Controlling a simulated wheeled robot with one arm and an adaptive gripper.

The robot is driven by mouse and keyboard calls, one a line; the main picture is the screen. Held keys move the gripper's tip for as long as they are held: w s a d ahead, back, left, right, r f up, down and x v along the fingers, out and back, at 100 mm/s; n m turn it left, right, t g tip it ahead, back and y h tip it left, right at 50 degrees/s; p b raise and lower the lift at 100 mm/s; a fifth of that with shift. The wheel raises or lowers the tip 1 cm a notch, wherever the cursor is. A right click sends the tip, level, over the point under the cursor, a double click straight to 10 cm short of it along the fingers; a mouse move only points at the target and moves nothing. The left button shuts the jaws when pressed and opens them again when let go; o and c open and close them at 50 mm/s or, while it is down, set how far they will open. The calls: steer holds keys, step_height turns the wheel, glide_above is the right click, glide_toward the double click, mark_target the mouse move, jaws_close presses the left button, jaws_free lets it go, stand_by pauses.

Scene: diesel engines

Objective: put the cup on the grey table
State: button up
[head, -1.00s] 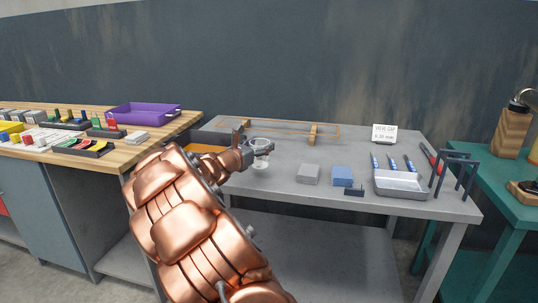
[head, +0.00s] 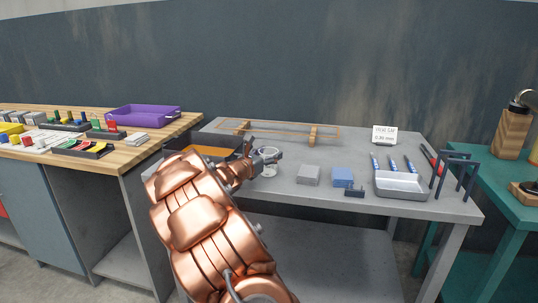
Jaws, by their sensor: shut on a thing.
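The cup (head: 269,172) is a small pale goblet-like vessel with a round rim and a foot, seen in the head view at the left part of the grey table (head: 395,212). My gripper (head: 265,157) reaches in from the left and is shut on the cup's upper part, hiding some of its side. The cup looks upright over the table's front left area. I cannot tell whether its foot touches the top.
A grey block (head: 308,175), a blue block (head: 342,177) and a metal tray (head: 400,185) stand right of the cup. A wooden frame (head: 313,135) lies behind. An orange-bottomed tray (head: 210,152) is at left.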

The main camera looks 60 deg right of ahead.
steer(key=o, duration=1.3)
steer(key=shift+c, duration=0.2)
steer(key=shift+r, duration=0.1)
steer(key=a, duration=1.2)
steer(key=shift+w, duration=0.2)
